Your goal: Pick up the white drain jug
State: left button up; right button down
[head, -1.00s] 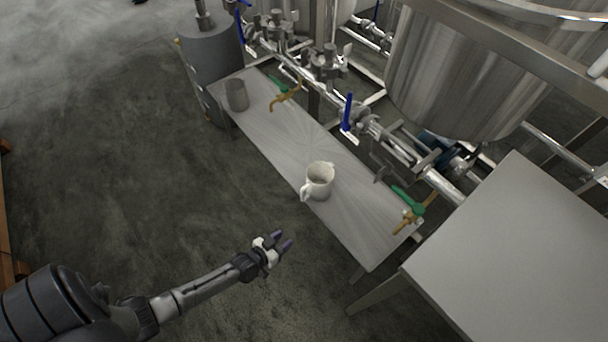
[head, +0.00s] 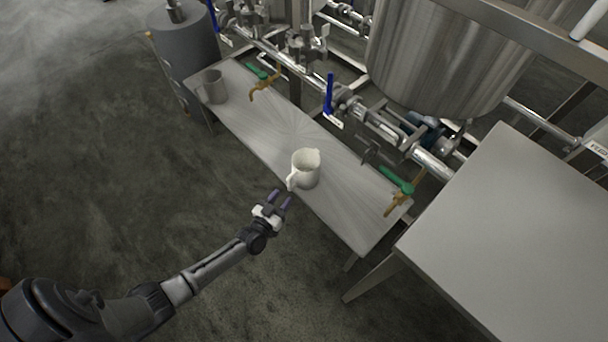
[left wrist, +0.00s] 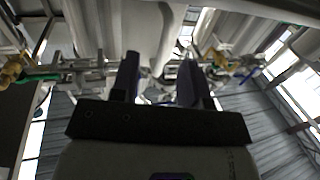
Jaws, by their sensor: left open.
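The white drain jug (head: 306,170) stands upright on the long narrow metal bench. Its handle points to the lower left, towards my left gripper. My left gripper (head: 281,197) is open and empty, just short of the handle and off the bench's near edge in the head view. My right gripper is not in view.
A grey jug (head: 213,86) stands at the far left end of the bench (head: 262,135). Brass taps with green handles (head: 397,190) overhang the bench's back side. Pipes and a steel tank (head: 440,60) stand behind. A metal table (head: 510,235) is at right. Floor at left is clear.

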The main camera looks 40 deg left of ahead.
aim_at(289, 186)
pick_arm(q)
jog(key=shift+w+a, duration=0.1)
jog(key=shift+w, duration=0.2)
jog(key=w+b, duration=0.2)
jog(key=w, duration=0.1)
jog(key=w+b, duration=0.1)
jog(key=w, duration=0.1)
jog(key=shift+a, duration=0.3)
grip_shut()
